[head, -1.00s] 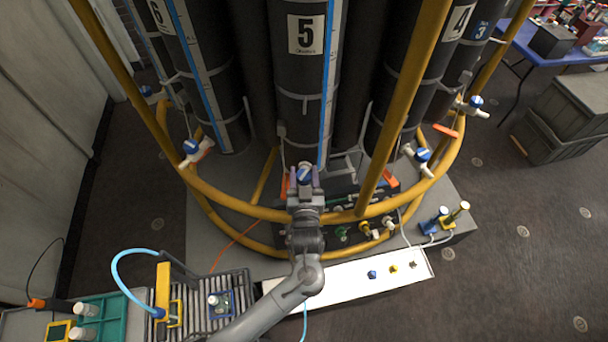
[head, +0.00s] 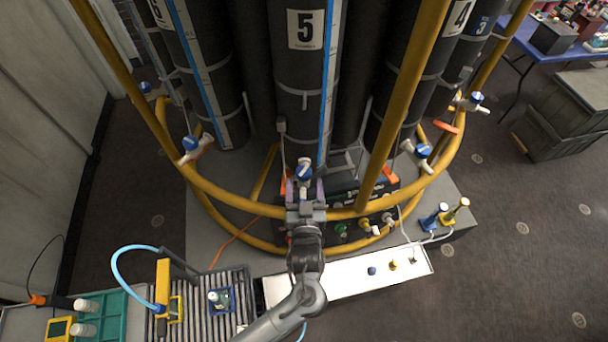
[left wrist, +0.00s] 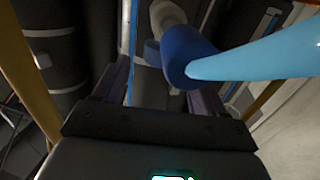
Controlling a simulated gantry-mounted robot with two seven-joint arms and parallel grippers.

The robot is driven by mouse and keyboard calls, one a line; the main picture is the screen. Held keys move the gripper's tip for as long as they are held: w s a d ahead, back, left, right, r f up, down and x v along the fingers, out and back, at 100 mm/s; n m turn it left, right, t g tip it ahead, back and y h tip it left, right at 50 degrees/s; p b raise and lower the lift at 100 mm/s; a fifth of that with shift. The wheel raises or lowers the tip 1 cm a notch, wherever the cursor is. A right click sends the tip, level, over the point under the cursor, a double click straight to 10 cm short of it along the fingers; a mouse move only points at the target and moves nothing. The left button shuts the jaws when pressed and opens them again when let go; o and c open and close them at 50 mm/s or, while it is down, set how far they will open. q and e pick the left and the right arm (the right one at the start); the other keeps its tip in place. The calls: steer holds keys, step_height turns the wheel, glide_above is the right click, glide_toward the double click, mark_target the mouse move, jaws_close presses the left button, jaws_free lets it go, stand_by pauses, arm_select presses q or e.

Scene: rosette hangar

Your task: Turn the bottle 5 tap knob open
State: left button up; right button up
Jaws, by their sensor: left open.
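Bottle 5 (head: 283,75) is a tall black cylinder behind the yellow rail, with a white label reading 5. Its blue tap knob (head: 304,172), with a pale stripe on top, sits low in front of it. My left gripper (head: 304,189) is just in front of the knob, its purple-grey fingers open on either side. In the left wrist view the dark blue knob (left wrist: 183,52) shows at the upper right, near the right finger, with a light blue bar crossing to the right. I cannot tell whether the fingers touch the knob. My right gripper is out of view.
The curved yellow rail (head: 240,205) runs around the bottles. Other blue taps sit at left (head: 190,144) and right (head: 423,151). A white panel (head: 340,278) and a ribbed tray (head: 195,285) lie in front.

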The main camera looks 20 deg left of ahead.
arm_select(q)
steer(key=v, duration=0.5)
steer(key=shift+s+d, duration=0.15)
steer(key=shift+s, duration=0.15)
